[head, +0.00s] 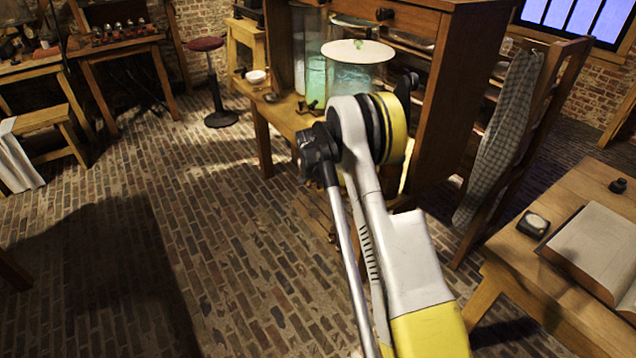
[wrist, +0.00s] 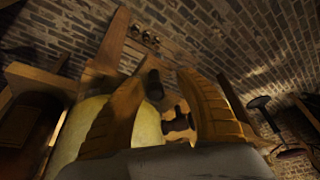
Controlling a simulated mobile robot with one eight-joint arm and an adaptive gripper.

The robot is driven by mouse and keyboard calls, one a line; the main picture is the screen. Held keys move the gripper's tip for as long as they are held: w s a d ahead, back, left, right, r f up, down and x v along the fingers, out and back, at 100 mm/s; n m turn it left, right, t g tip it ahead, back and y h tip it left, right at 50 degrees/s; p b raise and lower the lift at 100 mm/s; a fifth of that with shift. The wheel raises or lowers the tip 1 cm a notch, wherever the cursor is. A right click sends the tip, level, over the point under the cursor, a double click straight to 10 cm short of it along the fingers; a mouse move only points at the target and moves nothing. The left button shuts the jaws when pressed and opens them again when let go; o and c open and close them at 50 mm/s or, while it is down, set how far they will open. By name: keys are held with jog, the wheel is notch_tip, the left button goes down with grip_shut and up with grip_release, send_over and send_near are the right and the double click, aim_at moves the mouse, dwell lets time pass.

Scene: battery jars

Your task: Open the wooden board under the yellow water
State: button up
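In the wrist view, my gripper (wrist: 162,84) has its two ribbed orange-brown fingers spread apart. A dark knob (wrist: 180,123) shows between the fingers, and I cannot tell whether either finger touches it. A pale yellow surface (wrist: 148,126) lies behind the fingers; it may be the yellow water, but this is unclear. In the head view my arm hides the gripper and much of the bench front. Jars of blue-green liquid (head: 315,78) stand on the wooden bench (head: 284,116). I cannot clearly identify the board under the yellow water.
A tall wooden cabinet (head: 440,75) stands right of the jars. A chair with a checked cloth (head: 497,140) is beside it. A table with an open book (head: 600,245) stands at the right. A red-topped stool (head: 207,45) stands at the back.

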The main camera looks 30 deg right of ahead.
jog(key=shift+s+d, duration=0.1)
jog(key=shift+s+r, duration=0.1)
jog(key=shift+r, duration=0.15)
jog(key=v, duration=1.1)
jog(key=shift+r, duration=0.25)
